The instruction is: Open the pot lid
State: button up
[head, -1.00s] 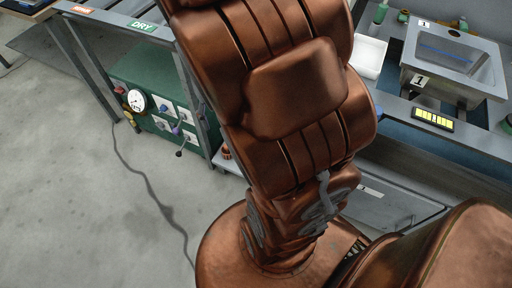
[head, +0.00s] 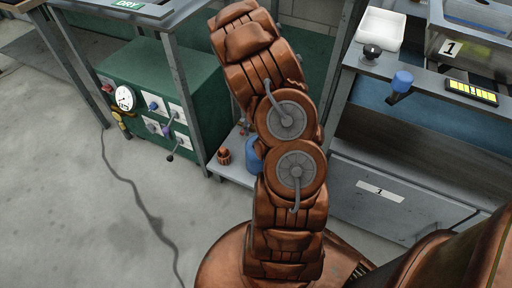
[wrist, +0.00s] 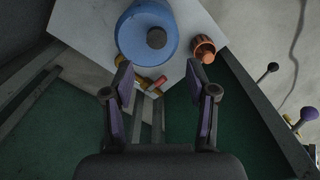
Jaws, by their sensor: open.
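A blue round pot lid (wrist: 140,20) with a dark knob (wrist: 156,38) is at the top of the wrist view, seen from above. The pot's body is not clearly visible there. In the head view a blue pot (head: 253,156) stands on a low grey shelf, mostly hidden behind my arm. My gripper (wrist: 158,78) is open and empty in the wrist view. Its two fingers point toward the knob, with a gap between them and the lid. My gripper is hidden in the head view.
A small orange-brown cylinder (wrist: 203,48) stands right of the lid, also on the low shelf (head: 232,172) in the head view. A green cabinet (head: 193,75) with knobs is left of the shelf.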

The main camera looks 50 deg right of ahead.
jog(key=shift+s+d+f, duration=0.1)
jog(key=shift+d+f, duration=0.05)
jog(key=shift+f, duration=0.35)
jog(key=shift+d+f, duration=0.15)
jog(key=shift+f, duration=0.3)
jog(key=shift+f+b, duration=0.65)
jog(key=shift+f, duration=3)
jog(key=shift+c, duration=0.2)
grip_shut()
